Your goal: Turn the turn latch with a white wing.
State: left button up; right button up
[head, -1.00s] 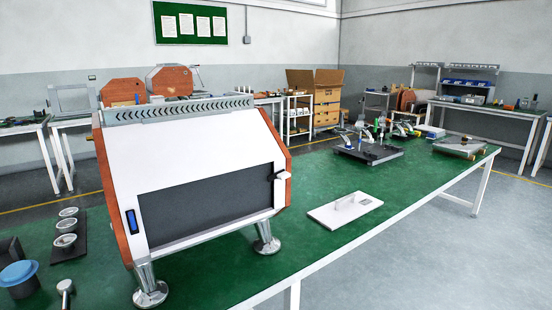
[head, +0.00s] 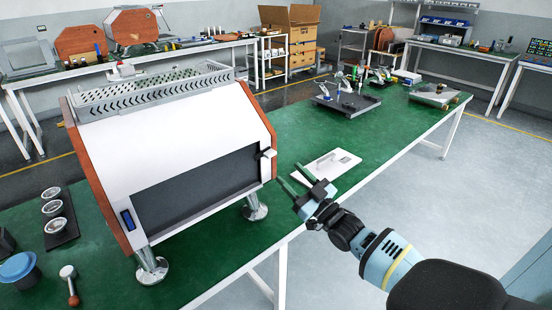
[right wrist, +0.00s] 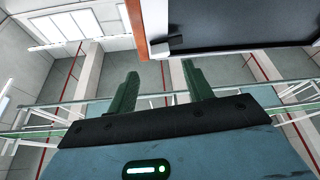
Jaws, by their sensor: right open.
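The turn latch with a white wing (head: 268,153) sits at the right edge of the espresso machine's front (head: 170,140), beside the dark panel (head: 195,185). My right gripper (head: 289,175) is open and empty. Its two green fingers are just right of and below the latch in the head view, pointing toward the machine and apart from it. In the right wrist view the open fingers (right wrist: 160,74) show below the machine's dark panel (right wrist: 235,24) and wooden side (right wrist: 137,28). My left gripper is not in view.
A white plate with a handle (head: 325,168) lies on the green table (head: 365,145) behind my right gripper. A dark stand with cups (head: 62,228), a blue-lidded container (head: 18,268) and a wooden-ended tool (head: 70,285) are at the left. The table's front edge runs below my gripper.

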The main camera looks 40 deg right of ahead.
aim_at(266, 156)
jog(key=x, duration=0.7)
jog(key=c, duration=1)
